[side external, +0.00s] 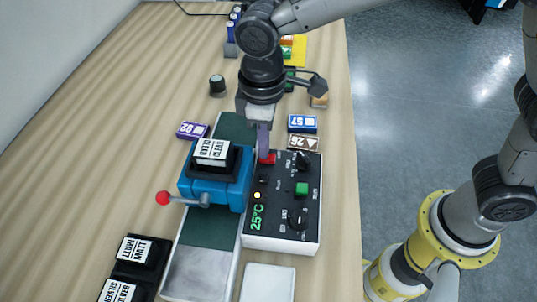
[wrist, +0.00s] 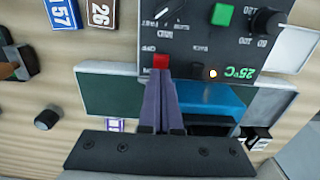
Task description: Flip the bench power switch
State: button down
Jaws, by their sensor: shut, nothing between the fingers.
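The bench control box (side external: 283,235) has a dark panel with knobs, a green button (side external: 301,189), a lit orange lamp (side external: 257,195) and a green "25°C" readout (side external: 257,217). A red switch (side external: 267,158) sits at the panel's far left corner; it also shows in the wrist view (wrist: 161,61). My gripper (side external: 263,153) is shut and empty, pointing down with its fingertips at the red switch. In the wrist view the fingertips (wrist: 162,75) appear right against the switch's edge; whether they touch I cannot tell. The lamp and readout are lit in the wrist view too.
A blue laminator (side external: 232,190) with a red-balled lever (side external: 163,198) stands left of the box, over a green and grey strip. Numbered tags 92 (side external: 192,130), 57 (side external: 302,123) and 26 (side external: 303,143) lie beyond. Black label blocks (side external: 142,250) lie front left. A white pad (side external: 268,282) lies in front.

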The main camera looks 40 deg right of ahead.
jog(key=shift+r, duration=3)
jog(key=s+d+r+m+t+y, duration=0.1)
jog(key=s+d+r+m+t, duration=0.1)
jog(key=d+r, duration=0.5)
jog(key=s+d+r+m+t, duration=0.1)
jog(key=s+d+r+m, duration=0.15)
jog(key=d, duration=0.75)
jog(key=s+d+f+m+t, duration=0.1)
jog(key=s+d+f+m, duration=0.1)
jog(key=s, duration=0.4)
jog(key=s+d+f+m+t+h, duration=0.1)
jog(key=s+d+f+m, duration=0.1)
jog(key=s+d+f, duration=0.3)
jog(key=shift+s+d+t, duration=0.3)
jog(key=shift+s+d, duration=0.35)
jog(key=shift+d, duration=0.25)
jog(key=shift+m, duration=0.25)
jog(key=c, duration=1.5)
grip_release()
jog(key=shift+c, duration=0.2)
